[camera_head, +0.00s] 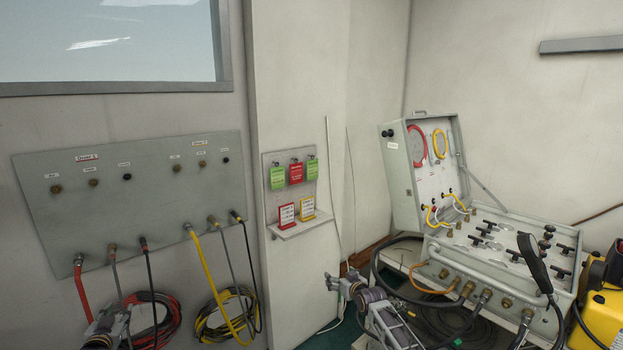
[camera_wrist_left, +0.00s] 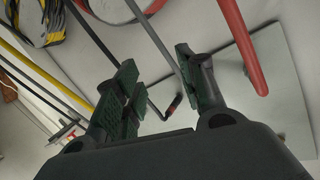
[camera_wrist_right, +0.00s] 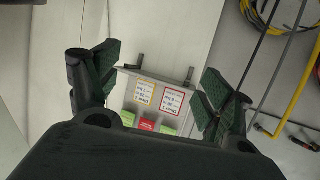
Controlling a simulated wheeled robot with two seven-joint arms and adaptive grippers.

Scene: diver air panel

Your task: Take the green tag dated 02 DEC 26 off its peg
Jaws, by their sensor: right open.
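Two green tags hang on pegs of a small grey board (camera_head: 270,204) in the head view, the left green tag (camera_head: 277,178) and the right green tag (camera_head: 312,170). A red tag (camera_head: 296,173) hangs between them. The dates are too small to read. In the right wrist view the tags appear upside down at the bottom, partly cut off by my gripper body. My right gripper (camera_head: 341,285) is open and empty, below and right of the board, apart from the tags. My left gripper (camera_head: 112,322) is open and empty at the lower left, near the hoses.
A ledge (camera_head: 301,228) under the tags holds a red-framed card (camera_head: 286,215) and a yellow-framed card (camera_head: 307,208). A hose panel (camera_head: 140,205) with hanging hoses is at left. An open air-panel case (camera_head: 420,195) stands at right, close to my right arm.

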